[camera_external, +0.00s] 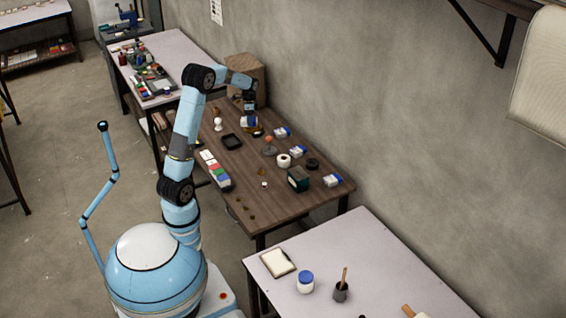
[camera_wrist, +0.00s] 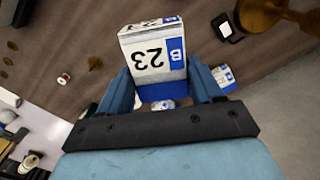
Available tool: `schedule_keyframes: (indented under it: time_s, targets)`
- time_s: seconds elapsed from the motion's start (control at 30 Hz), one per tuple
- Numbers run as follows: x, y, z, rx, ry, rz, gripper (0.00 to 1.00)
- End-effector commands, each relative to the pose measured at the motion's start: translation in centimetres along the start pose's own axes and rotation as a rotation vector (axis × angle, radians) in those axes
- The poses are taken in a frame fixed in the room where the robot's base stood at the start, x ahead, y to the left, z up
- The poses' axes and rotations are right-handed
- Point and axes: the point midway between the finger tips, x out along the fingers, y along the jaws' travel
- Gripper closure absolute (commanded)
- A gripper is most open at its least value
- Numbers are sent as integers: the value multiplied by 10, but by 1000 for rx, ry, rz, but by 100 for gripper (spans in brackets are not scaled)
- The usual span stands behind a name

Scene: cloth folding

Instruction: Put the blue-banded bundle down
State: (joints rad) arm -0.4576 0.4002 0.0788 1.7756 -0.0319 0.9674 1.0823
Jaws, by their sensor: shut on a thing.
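The blue-banded bundle (camera_wrist: 152,55) is a white block with a blue band, marked "23" and "B", in the wrist view. My gripper (camera_wrist: 160,88) is shut on it, one blue finger on each side. In the external view my gripper (camera_external: 249,112) is at the far part of the brown table (camera_external: 240,178), with the bundle (camera_external: 249,122) beneath it. I cannot tell whether the bundle touches the table. Other similar white and blue bundles stand along the wall side, such as one (camera_external: 282,132) and another (camera_external: 298,152); one also shows in the wrist view (camera_wrist: 222,76).
A black tray (camera_external: 231,142), a white figure (camera_external: 218,125), a white roll (camera_external: 284,160), a dark green box (camera_external: 298,179) and a row of coloured blocks (camera_external: 216,170) stand on the table. A cardboard box (camera_external: 246,72) is behind my gripper.

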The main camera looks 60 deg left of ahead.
Motion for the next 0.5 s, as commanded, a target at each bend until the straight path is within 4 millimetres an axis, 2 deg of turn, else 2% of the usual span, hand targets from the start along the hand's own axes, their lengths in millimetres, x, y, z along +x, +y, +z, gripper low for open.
schedule_keyframes:
  time_s: [0.03, 0.2, 0.5]
  targets:
    - [0, 12, -17, 29, 0, 0, 66]
    - [-1, 51, -64, 108, 0, -1, 66]
    - [-1, 130, -137, 250, 0, -1, 66]
